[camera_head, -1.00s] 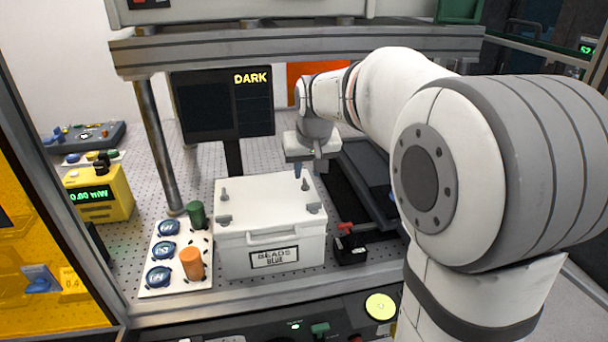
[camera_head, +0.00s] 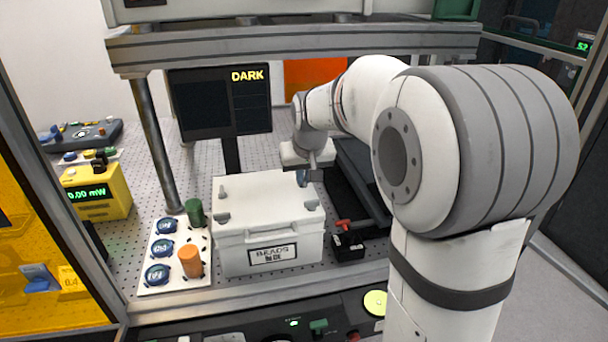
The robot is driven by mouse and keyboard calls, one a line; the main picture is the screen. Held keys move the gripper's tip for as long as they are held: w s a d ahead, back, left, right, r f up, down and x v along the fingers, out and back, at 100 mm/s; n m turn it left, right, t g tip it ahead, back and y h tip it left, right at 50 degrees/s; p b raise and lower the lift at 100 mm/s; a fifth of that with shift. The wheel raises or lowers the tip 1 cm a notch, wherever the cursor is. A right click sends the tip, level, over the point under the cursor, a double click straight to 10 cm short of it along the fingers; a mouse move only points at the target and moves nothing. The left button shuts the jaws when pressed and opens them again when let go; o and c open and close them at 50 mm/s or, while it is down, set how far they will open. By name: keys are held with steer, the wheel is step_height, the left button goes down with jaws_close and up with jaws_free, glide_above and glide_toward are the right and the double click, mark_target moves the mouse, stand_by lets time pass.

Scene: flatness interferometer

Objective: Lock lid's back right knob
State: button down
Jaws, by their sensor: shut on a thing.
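A white box (camera_head: 240,251) labelled BEADS stands on the perforated bench with its white lid (camera_head: 262,195) on. A grey knob (camera_head: 222,191) stands upright at the lid's back left. Grey fittings sit at the lid's front left (camera_head: 222,217) and front right (camera_head: 312,205). My gripper (camera_head: 302,179) points down at the lid's back right corner, shut on the back right knob. The fingers hide most of that knob, so its turn angle cannot be told.
A white plate (camera_head: 153,262) with blue discs and green and orange cylinders lies left of the box. A small black block with a red lever (camera_head: 346,244) stands right of it.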

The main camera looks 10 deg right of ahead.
steer(key=shift+m, duration=0.3)
steer(key=m+b, duration=0.1)
steer(key=m+h, duration=0.1)
steer(key=shift+a+f+m+b, duration=0.1)
steer(key=shift+a+m+b, duration=0.1)
steer(key=shift+m+b, duration=0.2)
steer(key=m+h+b, duration=0.1)
steer(key=m, duration=0.1)
steer(key=m+g+h+b, duration=0.1)
steer(key=m, duration=0.2)
steer(key=shift+w+a, duration=0.2)
steer(key=m, duration=0.2)
steer(key=m+g+h+b, duration=0.1)
steer(key=m, duration=0.2)
steer(key=shift+w+a+g, duration=0.1)
steer(key=shift+w+g, duration=0.05)
steer(key=shift+g, duration=0.15)
steer(key=shift+w+m+g, duration=0.15)
steer(key=shift+m+g, duration=0.55)
steer(key=shift+m, duration=1.2)
steer(key=c, duration=1.6)
jaws_free()
steer(key=shift+o, duration=0.2)
